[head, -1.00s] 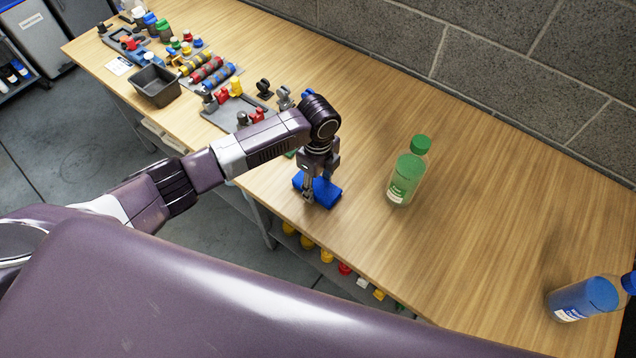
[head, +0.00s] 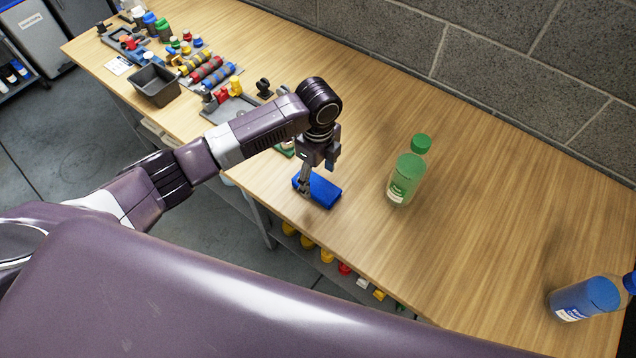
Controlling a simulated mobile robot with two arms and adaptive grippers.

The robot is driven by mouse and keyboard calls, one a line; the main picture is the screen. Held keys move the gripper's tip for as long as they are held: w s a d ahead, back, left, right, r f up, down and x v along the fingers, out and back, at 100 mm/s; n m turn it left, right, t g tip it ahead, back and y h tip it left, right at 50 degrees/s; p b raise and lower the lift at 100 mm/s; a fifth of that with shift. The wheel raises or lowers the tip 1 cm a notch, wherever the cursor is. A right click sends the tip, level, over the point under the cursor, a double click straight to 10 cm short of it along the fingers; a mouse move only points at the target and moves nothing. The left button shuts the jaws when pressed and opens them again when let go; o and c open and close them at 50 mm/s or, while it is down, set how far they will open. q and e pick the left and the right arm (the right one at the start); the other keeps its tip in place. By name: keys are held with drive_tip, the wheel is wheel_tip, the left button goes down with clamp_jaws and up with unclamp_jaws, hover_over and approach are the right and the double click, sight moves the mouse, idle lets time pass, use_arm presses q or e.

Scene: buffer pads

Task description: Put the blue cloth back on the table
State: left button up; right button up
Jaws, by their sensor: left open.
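The blue cloth (head: 322,191) is a small folded block lying on the wooden table (head: 450,240), near its front edge. My left gripper (head: 318,178) is open just above the cloth, with one finger in front of the cloth's left part. Whether that finger still touches the cloth cannot be told. My right gripper is not in view.
A green-capped bottle (head: 405,178) stands right of the cloth. A blue bottle (head: 585,298) is at the far right. A black bin (head: 156,85) and several tools and pads crowd the table's left end. The table between the two bottles is clear.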

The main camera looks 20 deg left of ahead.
sight(318, 186)
use_arm(q)
wheel_tip(318, 186, up, 8)
drive_tip(key=shift+b, duration=0.45)
